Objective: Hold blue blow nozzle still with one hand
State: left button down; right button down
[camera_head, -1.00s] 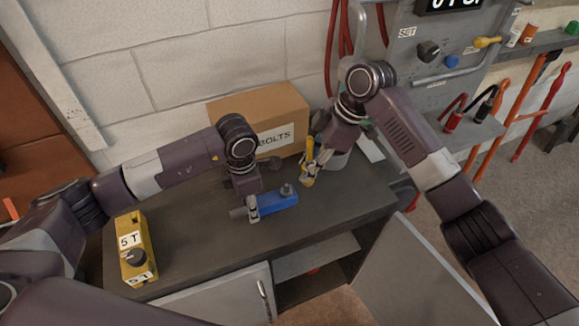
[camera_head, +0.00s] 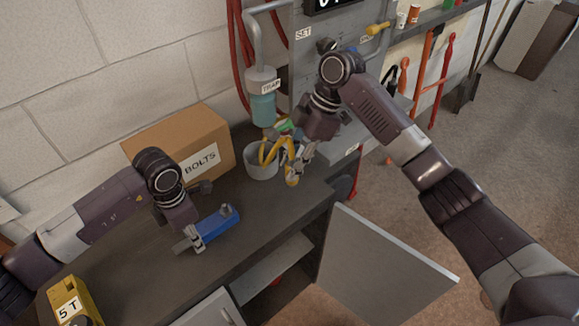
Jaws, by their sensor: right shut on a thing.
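The blue blow nozzle (camera_head: 219,226) lies at a slant above or on the dark bench top, with a grey knob at its right end. My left gripper (camera_head: 194,240) is at its left end, with its fingers against or beside the blue body. I cannot tell whether they are shut on it. My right gripper (camera_head: 298,167) is shut on a yellow looped thing (camera_head: 267,150) beside a grey pot (camera_head: 261,164). Part of the loop is hidden behind the gripper.
A cardboard box marked BOLTS (camera_head: 178,143) stands against the wall behind my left gripper. A yellow block marked 5 T (camera_head: 70,302) is at the lower left. The bench's cabinet door (camera_head: 375,265) hangs open at the front. A TRAP canister (camera_head: 262,103) is mounted behind the pot.

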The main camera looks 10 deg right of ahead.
aim_at(292, 158)
jog(key=shift+r, duration=1.85)
pick_arm(q)
jog(key=c, duration=1.3)
grip_release()
